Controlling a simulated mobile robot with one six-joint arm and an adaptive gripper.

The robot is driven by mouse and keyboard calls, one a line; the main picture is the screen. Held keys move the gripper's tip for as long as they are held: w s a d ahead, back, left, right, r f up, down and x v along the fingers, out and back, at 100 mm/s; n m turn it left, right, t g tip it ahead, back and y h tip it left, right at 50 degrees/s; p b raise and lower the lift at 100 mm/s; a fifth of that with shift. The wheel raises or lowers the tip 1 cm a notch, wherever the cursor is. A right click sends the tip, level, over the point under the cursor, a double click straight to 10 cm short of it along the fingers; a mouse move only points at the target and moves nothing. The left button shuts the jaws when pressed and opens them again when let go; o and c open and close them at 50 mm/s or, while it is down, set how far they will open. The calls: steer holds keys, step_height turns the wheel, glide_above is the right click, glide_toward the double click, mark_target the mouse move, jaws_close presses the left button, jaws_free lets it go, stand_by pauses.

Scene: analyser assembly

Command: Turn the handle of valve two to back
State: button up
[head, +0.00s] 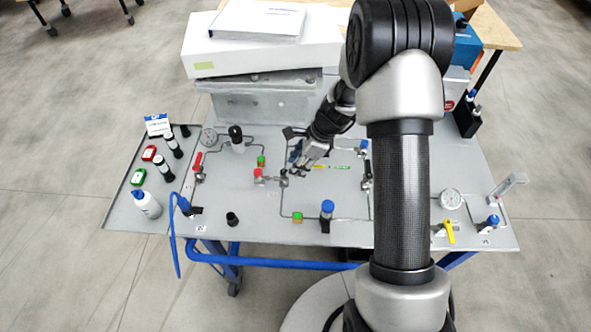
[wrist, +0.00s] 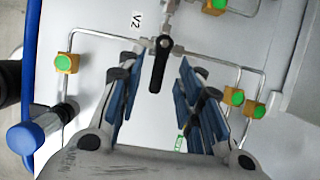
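Valve two, marked by a V2 label (wrist: 136,20), shows in the wrist view with its black handle (wrist: 158,72) pointing down the picture from the valve body (wrist: 163,44). My gripper (wrist: 159,64) is open, with blue-padded fingers to the left and right of the handle. Gaps show on both sides, and I see no contact. In the head view my gripper (head: 296,158) is low over the middle of the panel, close to the valve body (head: 284,180). The handle is hard to make out there; the gripper partly covers that area.
A large white box (head: 262,55) stands behind.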

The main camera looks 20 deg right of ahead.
steer(key=shift+x, duration=0.8)
steer(key=shift+c, duration=0.3)
jaws_close()
